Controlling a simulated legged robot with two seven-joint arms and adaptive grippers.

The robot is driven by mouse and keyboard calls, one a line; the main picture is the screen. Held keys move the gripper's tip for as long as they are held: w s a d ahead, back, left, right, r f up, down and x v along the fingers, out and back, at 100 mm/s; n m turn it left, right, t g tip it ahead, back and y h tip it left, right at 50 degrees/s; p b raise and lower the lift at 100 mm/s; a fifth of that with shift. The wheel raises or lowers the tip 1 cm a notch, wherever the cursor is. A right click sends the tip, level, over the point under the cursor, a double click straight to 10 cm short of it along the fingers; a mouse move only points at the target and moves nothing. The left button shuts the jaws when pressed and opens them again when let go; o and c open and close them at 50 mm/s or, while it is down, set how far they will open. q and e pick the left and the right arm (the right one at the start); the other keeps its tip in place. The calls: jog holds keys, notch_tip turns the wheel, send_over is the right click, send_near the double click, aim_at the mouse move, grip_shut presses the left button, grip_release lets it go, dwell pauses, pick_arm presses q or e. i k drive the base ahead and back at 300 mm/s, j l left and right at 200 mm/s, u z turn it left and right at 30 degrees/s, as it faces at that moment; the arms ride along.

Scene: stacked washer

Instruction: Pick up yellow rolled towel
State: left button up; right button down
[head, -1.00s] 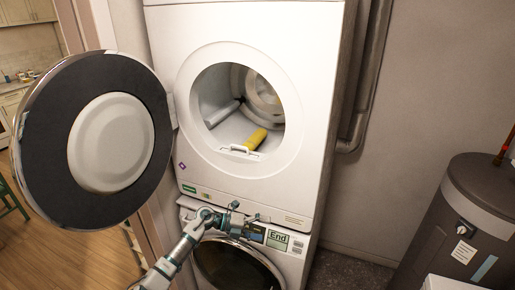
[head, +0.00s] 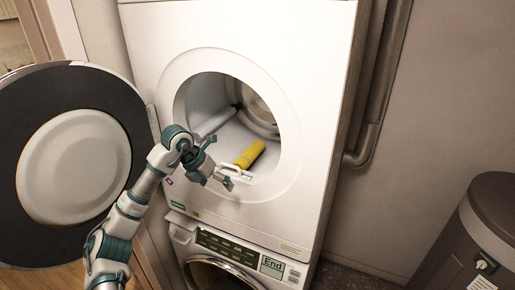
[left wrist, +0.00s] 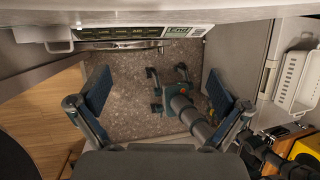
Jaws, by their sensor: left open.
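The yellow rolled towel (head: 250,154) lies in the drum of the upper machine (head: 145,60), just inside its round opening, tilted up to the right. A white rolled towel (head: 216,122) lies deeper to its left. My left gripper (head: 221,162) is at the lower left of the opening, left of the yellow towel and apart from it. Its fingers are spread and empty, and they also show in the left wrist view (left wrist: 158,85). The yellow rolled towel is not visible in the left wrist view.
The round door (head: 75,170) stands open at the left, beside my left arm. A white handle-like latch (head: 236,172) sits at the opening's lower rim. The lower machine's panel (head: 225,247) is beneath. A dark tank (head: 490,225) stands at the right.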

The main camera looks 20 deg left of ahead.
aim_at(249, 156)
jog(key=i, duration=0.9)
